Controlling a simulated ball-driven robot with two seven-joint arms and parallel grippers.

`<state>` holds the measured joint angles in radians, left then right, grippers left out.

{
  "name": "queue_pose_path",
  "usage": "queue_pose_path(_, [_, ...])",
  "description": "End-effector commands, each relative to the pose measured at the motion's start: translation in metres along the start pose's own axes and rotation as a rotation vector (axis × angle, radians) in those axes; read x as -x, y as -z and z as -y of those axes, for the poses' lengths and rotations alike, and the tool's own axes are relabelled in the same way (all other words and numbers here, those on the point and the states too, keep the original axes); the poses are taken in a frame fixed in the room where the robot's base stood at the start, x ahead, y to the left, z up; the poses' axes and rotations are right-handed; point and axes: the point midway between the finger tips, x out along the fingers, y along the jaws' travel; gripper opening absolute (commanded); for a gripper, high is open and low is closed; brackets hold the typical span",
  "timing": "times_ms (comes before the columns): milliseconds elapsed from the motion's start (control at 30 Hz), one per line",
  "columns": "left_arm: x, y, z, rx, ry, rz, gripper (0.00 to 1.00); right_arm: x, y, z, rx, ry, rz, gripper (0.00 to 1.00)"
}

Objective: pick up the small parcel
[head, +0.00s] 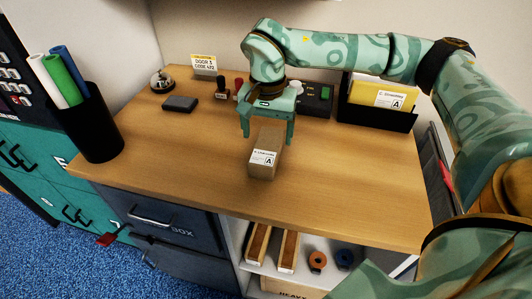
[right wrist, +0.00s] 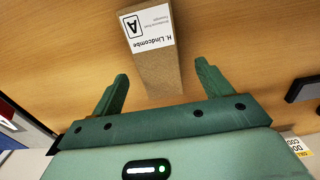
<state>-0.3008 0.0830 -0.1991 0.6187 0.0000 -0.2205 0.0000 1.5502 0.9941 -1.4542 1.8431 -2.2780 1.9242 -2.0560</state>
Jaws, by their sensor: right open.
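The small parcel (head: 264,140) is a brown cardboard box with a white label marked A. It lies on the wooden counter near the middle. My right gripper (head: 267,134) is open at its far end, one finger on each side in the picture. In the right wrist view the parcel (right wrist: 156,67) shows with its near end between the open fingers (right wrist: 163,73), with gaps on both sides. I cannot tell how far the fingertips are above the counter. My left gripper is not in view.
A black bin (head: 414,120) with a yellow envelope stands at the back right. A dark device (head: 316,101), stamps (head: 221,90), a dark pad (head: 180,103) and a bell (head: 162,80) sit further back. A pen cup (head: 92,125) stands left. The counter front is clear.

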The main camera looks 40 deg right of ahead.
Motion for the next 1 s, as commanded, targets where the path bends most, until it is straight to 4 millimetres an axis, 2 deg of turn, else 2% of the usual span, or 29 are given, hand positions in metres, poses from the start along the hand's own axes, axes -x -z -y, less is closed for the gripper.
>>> queue_pose_path(300, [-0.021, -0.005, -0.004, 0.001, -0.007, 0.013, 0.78, -0.049, -0.008, -0.002, -0.001, -0.004, 0.003, 0.78])
queue_pose_path(567, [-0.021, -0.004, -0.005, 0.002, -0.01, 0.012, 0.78, -0.05, -0.008, -0.002, 0.0, 0.0, -0.001, 0.78])
queue_pose_path(700, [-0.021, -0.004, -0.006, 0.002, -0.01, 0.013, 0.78, -0.05, -0.008, -0.002, 0.0, 0.0, -0.001, 0.39])
queue_pose_path(767, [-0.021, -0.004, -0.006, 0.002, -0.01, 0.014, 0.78, -0.05, -0.008, -0.002, 0.0, 0.0, -0.001, 0.24])
queue_pose_path(1000, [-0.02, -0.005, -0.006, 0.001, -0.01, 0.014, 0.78, -0.05, -0.008, -0.002, 0.0, 0.0, -0.001, 0.24])
